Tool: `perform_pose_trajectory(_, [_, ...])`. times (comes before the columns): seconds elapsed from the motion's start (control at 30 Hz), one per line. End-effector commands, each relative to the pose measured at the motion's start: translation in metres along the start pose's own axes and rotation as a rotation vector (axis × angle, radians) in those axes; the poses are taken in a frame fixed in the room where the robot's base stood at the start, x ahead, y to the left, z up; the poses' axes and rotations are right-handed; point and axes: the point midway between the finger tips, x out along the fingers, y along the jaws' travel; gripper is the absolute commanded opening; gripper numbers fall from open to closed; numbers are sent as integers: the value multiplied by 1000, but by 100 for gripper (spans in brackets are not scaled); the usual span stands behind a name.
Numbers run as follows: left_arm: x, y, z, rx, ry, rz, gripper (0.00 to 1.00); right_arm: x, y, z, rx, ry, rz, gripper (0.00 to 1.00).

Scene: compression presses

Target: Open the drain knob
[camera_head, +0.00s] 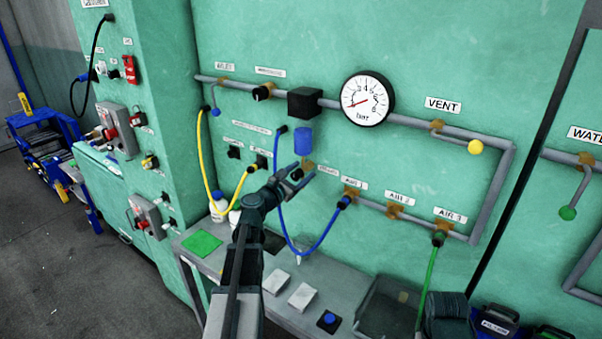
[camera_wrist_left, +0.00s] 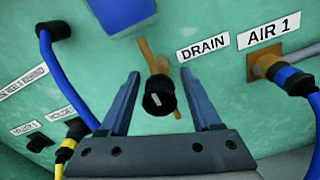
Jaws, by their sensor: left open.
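The drain knob (camera_wrist_left: 159,95) is a black round knob with a small white mark, on a brass fitting beside the DRAIN label (camera_wrist_left: 203,47) in the left wrist view. My left gripper (camera_wrist_left: 160,95) is open, with one finger on each side of the knob. I cannot tell whether the fingers touch it. In the head view my left gripper (camera_head: 297,174) reaches up to the wall below the blue cylinder (camera_head: 303,141), and the knob is largely hidden by the fingers there.
A blue hose (camera_head: 283,215) loops close to my left gripper and plugs in at AIR 1 (camera_wrist_left: 296,83). A yellow hose (camera_head: 240,187) hangs to the left. The pressure gauge (camera_head: 367,98) and grey pipe (camera_head: 420,118) are above right. A grey bench (camera_head: 205,258) stands below.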

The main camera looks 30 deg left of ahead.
Motion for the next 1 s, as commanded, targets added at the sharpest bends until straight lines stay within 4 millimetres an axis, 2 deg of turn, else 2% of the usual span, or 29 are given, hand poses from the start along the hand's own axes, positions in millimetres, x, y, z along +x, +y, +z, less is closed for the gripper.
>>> perform_pose_trajectory(0.27, [1,0,0,0,0,0,64,0,0,0,0,0,0,0])
perform_pose_trajectory(0.37, [1,0,0,0,0,0,50,0,0,0,0,0,0,0])
perform_pose_trajectory(0.63, [1,0,0,0,0,0,2,0,0,0,0,0,0,0])
perform_pose_trajectory(1.0, [1,0,0,27,0,0,0,0,0,0,0,0,0,0])
